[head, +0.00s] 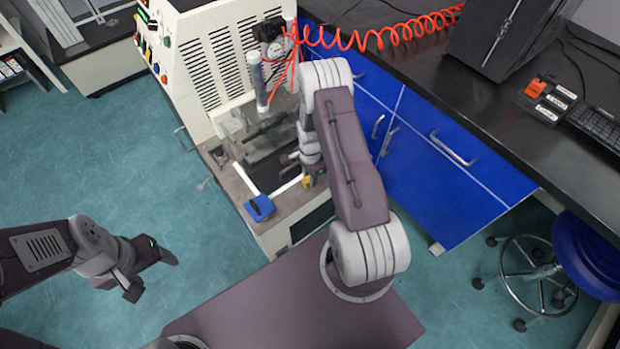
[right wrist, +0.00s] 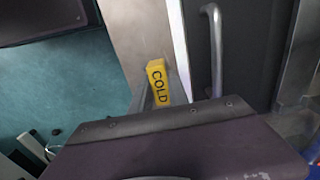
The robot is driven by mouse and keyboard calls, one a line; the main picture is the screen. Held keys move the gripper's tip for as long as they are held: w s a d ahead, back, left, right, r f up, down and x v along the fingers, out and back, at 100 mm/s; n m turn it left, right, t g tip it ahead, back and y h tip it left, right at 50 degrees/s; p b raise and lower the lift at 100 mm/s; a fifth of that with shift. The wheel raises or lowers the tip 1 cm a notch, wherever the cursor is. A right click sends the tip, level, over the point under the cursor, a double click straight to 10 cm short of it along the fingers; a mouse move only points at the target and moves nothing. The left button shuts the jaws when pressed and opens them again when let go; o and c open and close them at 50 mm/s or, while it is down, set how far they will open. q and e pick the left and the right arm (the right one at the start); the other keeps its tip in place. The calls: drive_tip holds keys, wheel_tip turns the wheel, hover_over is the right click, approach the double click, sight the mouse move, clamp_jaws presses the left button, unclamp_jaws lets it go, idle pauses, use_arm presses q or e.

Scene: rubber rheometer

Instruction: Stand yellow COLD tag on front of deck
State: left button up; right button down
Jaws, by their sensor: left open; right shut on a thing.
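The yellow COLD tag (right wrist: 158,84) is between the fingers of my right gripper (right wrist: 162,98) in the right wrist view, its black letters facing the camera. In the head view a small patch of the tag (head: 307,182) shows below my right gripper (head: 309,177), over the right front of the machine's deck (head: 288,208). My right gripper is shut on the tag. I cannot tell whether the tag touches the deck. My left gripper (head: 153,274) is open and empty over the floor at lower left.
A clear guard (head: 270,140) and a metal handle (right wrist: 215,45) stand close behind the tag. Blue cabinets (head: 440,190) border the machine on the right.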

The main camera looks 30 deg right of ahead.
drive_tip(key=shift+f, duration=0.15)
drive_tip(key=c, duration=1.3)
unclamp_jaws()
drive_tip(key=shift+o, duration=0.2)
drive_tip(key=shift+r, duration=0.4)
wheel_tip(320, 180, up, 11)
drive_tip(key=p, duration=0.4)
drive_tip(key=s+a+r+n+t, duration=0.1)
drive_tip(key=s+a+r+n, duration=1.1)
drive_tip(key=r+n, duration=0.2)
drive_tip(key=n, duration=0.2)
drive_tip(key=shift+s+a+r+n, duration=0.2)
drive_tip(key=shift+a+r+n, duration=0.1)
drive_tip(key=shift+n, duration=0.1)
